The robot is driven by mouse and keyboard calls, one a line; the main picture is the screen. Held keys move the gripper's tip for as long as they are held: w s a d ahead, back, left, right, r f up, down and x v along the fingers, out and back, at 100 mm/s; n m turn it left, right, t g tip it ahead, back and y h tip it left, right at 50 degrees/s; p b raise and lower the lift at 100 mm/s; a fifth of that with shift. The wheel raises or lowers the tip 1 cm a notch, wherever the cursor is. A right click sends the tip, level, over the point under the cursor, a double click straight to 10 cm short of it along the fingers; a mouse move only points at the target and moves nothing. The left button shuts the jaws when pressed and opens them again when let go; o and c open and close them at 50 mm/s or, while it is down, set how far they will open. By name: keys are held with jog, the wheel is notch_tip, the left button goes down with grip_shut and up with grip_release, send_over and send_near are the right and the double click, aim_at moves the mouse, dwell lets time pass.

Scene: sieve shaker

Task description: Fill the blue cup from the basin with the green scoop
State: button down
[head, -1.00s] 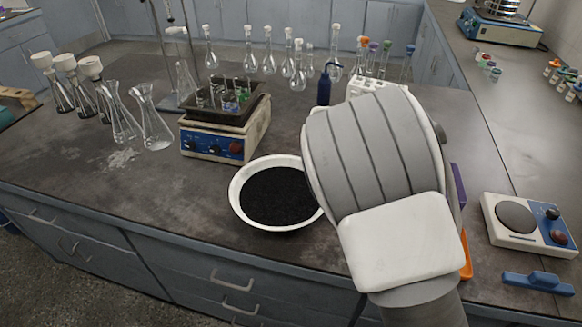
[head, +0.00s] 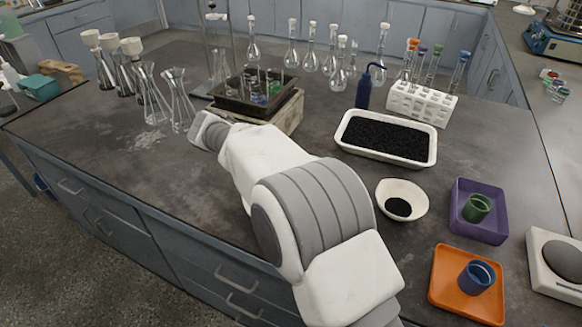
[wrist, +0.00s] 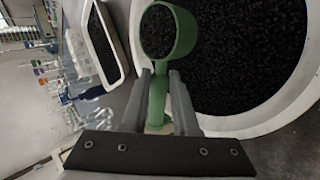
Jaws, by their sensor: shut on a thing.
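My gripper (wrist: 159,78) is shut on the handle of the green scoop (wrist: 186,35), seen in the wrist view. Dark grains show inside the scoop's cup. The white basin (wrist: 262,121) of black grains lies behind and beside the scoop in the wrist view; I cannot tell the gap between them. In the head view my arm hides the gripper, the scoop and the basin. The blue cup (head: 476,277) stands upright in an orange tray (head: 440,283) at the lower right, well away from the gripper. Its inside looks free of black grains.
A purple tray (head: 495,232) with a green cup (head: 477,208) stands behind the orange tray. A white bowl (head: 411,188) and a white rectangular tray (head: 432,152) hold black grains. Glass flasks (head: 178,100) stand left. A hotplate (head: 560,262) is at the right edge.

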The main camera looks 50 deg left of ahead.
jog(key=d+r+b, duration=0.1)
jog(key=d, duration=0.1)
jog(key=w+d+r+b, duration=0.1)
jog(key=d+r+b, duration=0.1)
jog(key=d, duration=0.1)
jog(key=shift+w+d+r, duration=0.15)
jog(key=shift+w+d, duration=0.05)
jog(key=shift+d, duration=0.1)
jog(key=w+d+g+p, duration=0.1)
jog(key=w+d, duration=0.2)
jog(key=d, duration=0.8)
jog(key=w+d+f+g+p, duration=0.1)
jog(key=w+d, duration=0.3)
jog(key=d, duration=0.7)
jog(key=w+d+f+g+p, duration=0.1)
jog(key=w+d+g, duration=0.1)
jog(key=d, duration=0.9)
jog(key=shift+w+n+p, duration=0.3)
jog(key=shift+w, duration=0.4)
dwell(0.9)
jog(key=g+p, duration=0.1)
jog(key=p, duration=0.4)
jog(key=g+p, duration=0.1)
jog(key=p, duration=0.4)
jog(key=shift+w+r+g, duration=0.15)
jog(key=shift+w+g, duration=0.05)
jog(key=shift+g, duration=0.2)
